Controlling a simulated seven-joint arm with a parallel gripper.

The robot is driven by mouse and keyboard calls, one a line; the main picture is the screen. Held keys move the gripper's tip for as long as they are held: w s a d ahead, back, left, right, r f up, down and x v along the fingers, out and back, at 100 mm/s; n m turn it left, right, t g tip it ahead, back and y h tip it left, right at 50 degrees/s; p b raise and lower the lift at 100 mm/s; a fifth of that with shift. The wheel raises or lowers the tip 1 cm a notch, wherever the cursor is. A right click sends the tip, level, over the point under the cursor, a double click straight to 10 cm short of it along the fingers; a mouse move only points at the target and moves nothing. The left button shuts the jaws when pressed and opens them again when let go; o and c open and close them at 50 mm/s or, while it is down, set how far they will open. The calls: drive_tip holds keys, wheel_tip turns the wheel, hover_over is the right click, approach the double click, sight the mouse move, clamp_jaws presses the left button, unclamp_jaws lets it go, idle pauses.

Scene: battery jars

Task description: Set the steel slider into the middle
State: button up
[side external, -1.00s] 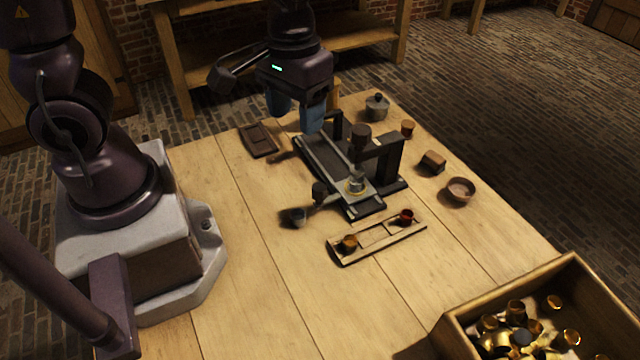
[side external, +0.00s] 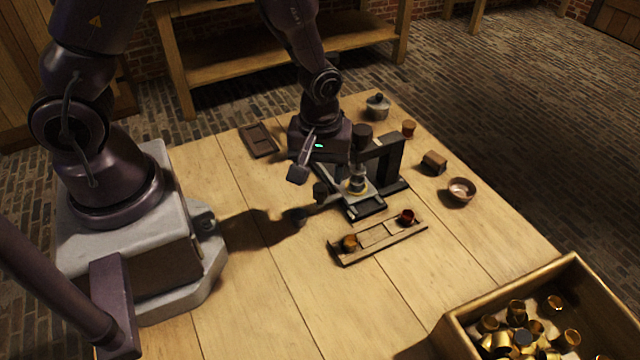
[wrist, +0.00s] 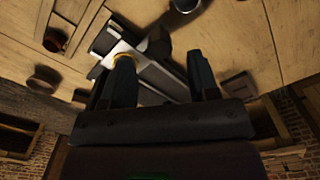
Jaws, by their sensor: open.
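The dark press-like fixture (side external: 391,160) stands mid-table with a long bed. A pale steel slider (side external: 366,197) lies at the bed's front end, with a brass ring around the foot of the upright post on it. The slider also shows as a light strip in the wrist view (wrist: 122,48). My gripper (wrist: 162,72) is open and empty, its two fingers apart over the bed in the wrist view. A dark knobbed part (wrist: 159,42) shows beyond the gap between them.
A wooden tray (side external: 378,237) with two small cups lies in front of the fixture. A dark tray (side external: 259,140) lies behind left. A crate (side external: 590,285) holds brass jars.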

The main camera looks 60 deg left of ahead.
sight(320, 187)
drive_tip(key=shift+f, duration=2.1)
